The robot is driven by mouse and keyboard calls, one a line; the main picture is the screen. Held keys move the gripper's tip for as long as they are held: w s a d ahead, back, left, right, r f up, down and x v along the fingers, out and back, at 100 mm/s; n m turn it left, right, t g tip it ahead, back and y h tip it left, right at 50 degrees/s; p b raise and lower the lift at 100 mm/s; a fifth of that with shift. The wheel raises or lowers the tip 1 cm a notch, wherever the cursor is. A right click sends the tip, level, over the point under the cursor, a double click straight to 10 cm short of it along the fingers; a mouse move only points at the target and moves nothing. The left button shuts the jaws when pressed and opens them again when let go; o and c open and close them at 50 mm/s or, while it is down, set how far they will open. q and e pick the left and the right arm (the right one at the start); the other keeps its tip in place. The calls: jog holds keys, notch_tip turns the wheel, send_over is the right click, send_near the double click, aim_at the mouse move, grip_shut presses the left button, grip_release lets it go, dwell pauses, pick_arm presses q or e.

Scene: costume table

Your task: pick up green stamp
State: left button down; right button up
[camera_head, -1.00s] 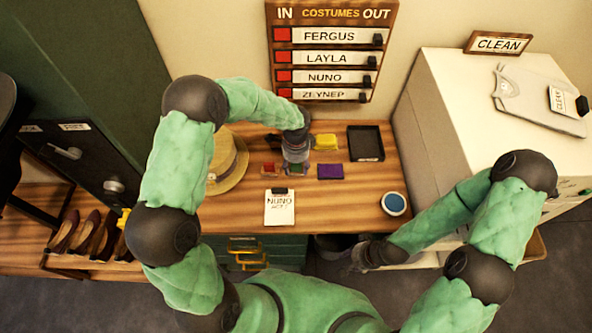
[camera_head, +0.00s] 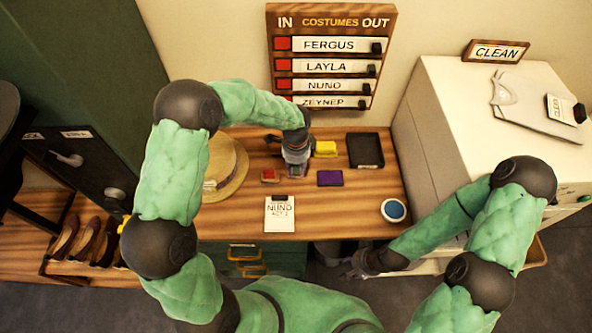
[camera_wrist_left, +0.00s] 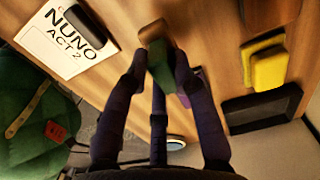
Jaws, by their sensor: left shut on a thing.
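My left gripper (camera_head: 297,172) is over the wooden table among the colored pads. In the left wrist view its fingers are shut on the green stamp (camera_wrist_left: 160,68), a small green block with a brown end. The stamp is mostly hidden by the gripper in the head view. I cannot tell how far it is above the table. My right gripper (camera_head: 366,263) is low in front of the table's right part, away from the stamp, its fingers too dark and small to read.
Near the left gripper lie a red block (camera_head: 269,175), a purple pad (camera_head: 330,178) and a yellow pad (camera_head: 325,149). A black tray (camera_head: 365,150) is at back right, a blue round pad (camera_head: 394,210) at front right.

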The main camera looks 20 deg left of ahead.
pick_arm(q)
jog(key=s+d+r+p, duration=0.1)
jog(key=s+d+r, duration=0.5)
jog(key=d+r, duration=0.4)
jog(key=d, duration=0.2)
jog(key=shift+d, duration=0.35)
jog(key=shift+f, duration=0.1)
